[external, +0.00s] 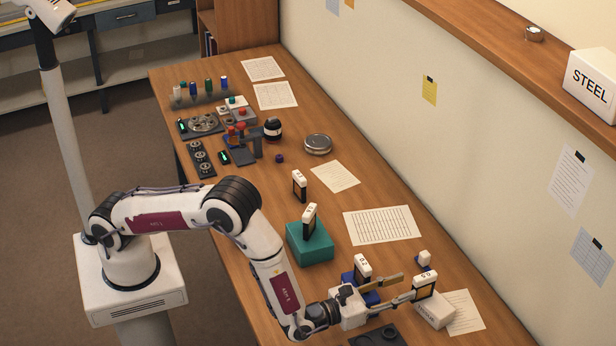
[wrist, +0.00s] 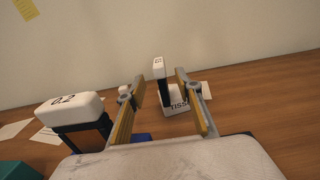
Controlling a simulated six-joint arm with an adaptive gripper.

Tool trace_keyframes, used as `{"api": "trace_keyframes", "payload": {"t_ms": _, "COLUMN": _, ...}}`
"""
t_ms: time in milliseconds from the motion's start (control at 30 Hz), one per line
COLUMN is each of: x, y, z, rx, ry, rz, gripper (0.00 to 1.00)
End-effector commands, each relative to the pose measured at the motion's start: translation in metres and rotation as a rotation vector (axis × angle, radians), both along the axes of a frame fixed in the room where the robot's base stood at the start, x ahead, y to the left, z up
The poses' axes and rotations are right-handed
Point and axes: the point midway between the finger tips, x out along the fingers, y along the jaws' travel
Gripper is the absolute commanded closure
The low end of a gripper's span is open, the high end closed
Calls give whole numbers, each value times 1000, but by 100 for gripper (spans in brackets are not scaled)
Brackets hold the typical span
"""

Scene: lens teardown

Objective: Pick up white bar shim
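Several shims with white bar tops and dark lower parts stand in view; I cannot tell which one the task names. One (external: 425,278) stands on a white box marked TISSUE (external: 435,312); in the wrist view, this shim (wrist: 159,67) appears ahead, between the fingertips. My gripper (external: 408,287) is open, with its two tan-padded fingers (wrist: 160,88) spread and pointing towards that shim. I see no contact with it. A shim marked 0.2 (wrist: 70,107) is near, left of the fingers in the wrist view; it appears on a blue block (external: 362,266) in the external view.
Another shim (external: 309,215) stands on a teal block (external: 310,248), and one (external: 299,183) on the table behind it. The wall runs along the table's right side.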

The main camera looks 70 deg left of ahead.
Motion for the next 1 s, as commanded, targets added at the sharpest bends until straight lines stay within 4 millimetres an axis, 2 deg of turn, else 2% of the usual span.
{"api": "trace_keyframes", "payload": {"t_ms": 300, "x": 22, "y": 0, "z": 0, "rx": -1, "ry": 0, "rz": 2, "gripper": 65}}
{"api": "trace_keyframes", "payload": {"t_ms": 767, "x": 26, "y": 0, "z": 0, "rx": 1, "ry": 0, "rz": 1, "gripper": 65}}
{"api": "trace_keyframes", "payload": {"t_ms": 1000, "x": 42, "y": 1, "z": 2, "rx": 0, "ry": 0, "rz": 2, "gripper": 65}}
